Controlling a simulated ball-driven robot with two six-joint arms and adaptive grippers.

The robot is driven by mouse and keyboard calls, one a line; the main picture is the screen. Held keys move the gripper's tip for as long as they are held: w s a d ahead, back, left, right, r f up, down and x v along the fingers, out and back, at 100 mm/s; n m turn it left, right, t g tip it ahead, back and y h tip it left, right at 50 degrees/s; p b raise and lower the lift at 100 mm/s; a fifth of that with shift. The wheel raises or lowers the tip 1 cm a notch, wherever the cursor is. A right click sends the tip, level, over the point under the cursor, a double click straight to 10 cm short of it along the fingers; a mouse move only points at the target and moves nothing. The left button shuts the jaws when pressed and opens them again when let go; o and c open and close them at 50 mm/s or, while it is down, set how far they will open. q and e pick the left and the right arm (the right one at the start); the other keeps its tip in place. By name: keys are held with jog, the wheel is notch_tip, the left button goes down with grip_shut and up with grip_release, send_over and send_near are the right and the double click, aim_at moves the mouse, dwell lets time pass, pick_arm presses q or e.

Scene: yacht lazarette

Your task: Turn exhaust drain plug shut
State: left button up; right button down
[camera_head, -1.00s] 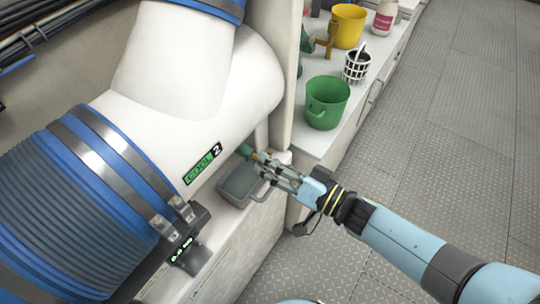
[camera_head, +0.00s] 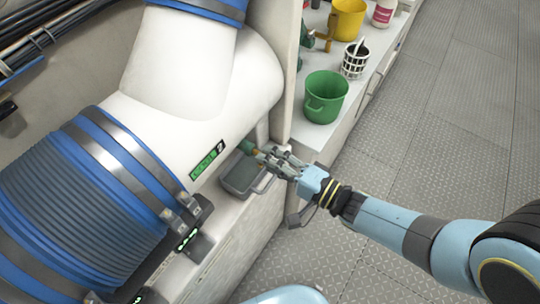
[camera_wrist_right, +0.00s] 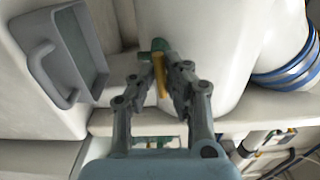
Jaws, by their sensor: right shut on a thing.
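The exhaust drain plug is a green fitting (camera_head: 246,147) with a brass-yellow handle, low on the big white exhaust body (camera_head: 190,105). In the right wrist view the green part (camera_wrist_right: 160,46) sits against the white body, and the yellow handle (camera_wrist_right: 160,78) stands between my fingers. My right gripper (camera_head: 263,155) is shut on the plug's handle; its fingers also flank the handle in the right wrist view (camera_wrist_right: 157,72). The fingers partly hide the plug in the head view, and I cannot tell its exact turn angle. My left gripper is not in view.
A grey handled tray (camera_head: 240,174) sits just below the plug, close to my fingers. The grey tread-plate floor (camera_head: 440,130) on the right is clear.

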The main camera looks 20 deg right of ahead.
jog(key=shift+s+m, duration=0.1)
jog(key=shift+m, duration=1)
jog(key=shift+f, duration=0.1)
jog(key=c, duration=1.3)
grip_release()
jog(key=shift+o, duration=0.2)
jog(key=v, duration=1.2)
